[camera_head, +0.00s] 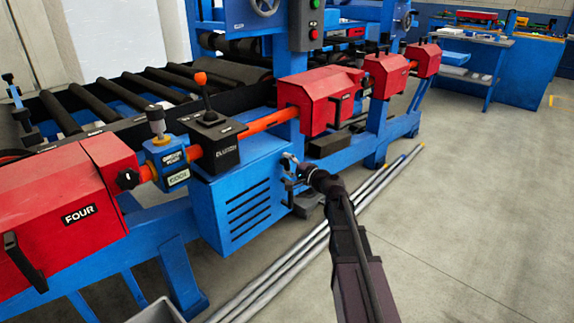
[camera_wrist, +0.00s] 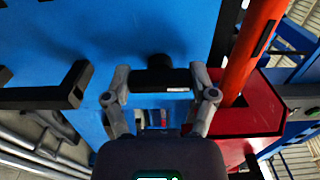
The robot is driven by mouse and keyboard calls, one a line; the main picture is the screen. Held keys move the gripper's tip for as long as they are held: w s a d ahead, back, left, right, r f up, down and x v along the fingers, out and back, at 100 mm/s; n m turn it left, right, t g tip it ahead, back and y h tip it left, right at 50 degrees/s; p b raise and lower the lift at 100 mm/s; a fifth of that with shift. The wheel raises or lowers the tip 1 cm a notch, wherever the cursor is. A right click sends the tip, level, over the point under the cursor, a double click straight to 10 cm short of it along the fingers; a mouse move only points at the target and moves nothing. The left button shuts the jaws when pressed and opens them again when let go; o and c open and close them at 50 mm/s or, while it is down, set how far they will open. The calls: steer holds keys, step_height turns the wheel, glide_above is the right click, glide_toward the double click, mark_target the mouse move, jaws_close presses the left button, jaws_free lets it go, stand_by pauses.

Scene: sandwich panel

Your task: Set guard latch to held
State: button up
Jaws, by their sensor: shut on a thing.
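My gripper (camera_head: 289,164) is at the right-hand side of the blue slatted housing, below the orange shaft. In the wrist view my gripper (camera_wrist: 161,83) has its two grey fingers on either side of a black block, which appears to be the guard latch (camera_wrist: 160,80). The fingers are shut on it. It has a small pale label on its lower edge, too small to read. It sits against a blue panel (camera_wrist: 140,30). In the head view the latch is hidden behind my gripper, and its setting cannot be told.
A red housing (camera_head: 312,100) and the orange shaft (camera_head: 265,121) lie close by. The clutch box (camera_head: 213,140) with an orange-topped lever stands on the blue slatted housing (camera_head: 245,195). A black bracket (camera_wrist: 75,85) is left of my fingers. Long metal rods (camera_head: 300,255) lie on the floor.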

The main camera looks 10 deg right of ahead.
steer(key=o, duration=1)
steer(key=shift+o, duration=0.2)
steer(key=shift+s, duration=0.1)
steer(key=v, duration=1.1)
steer(key=shift+s+d, duration=0.25)
steer(key=shift+s, duration=0.05)
steer(key=shift+a, duration=0.1)
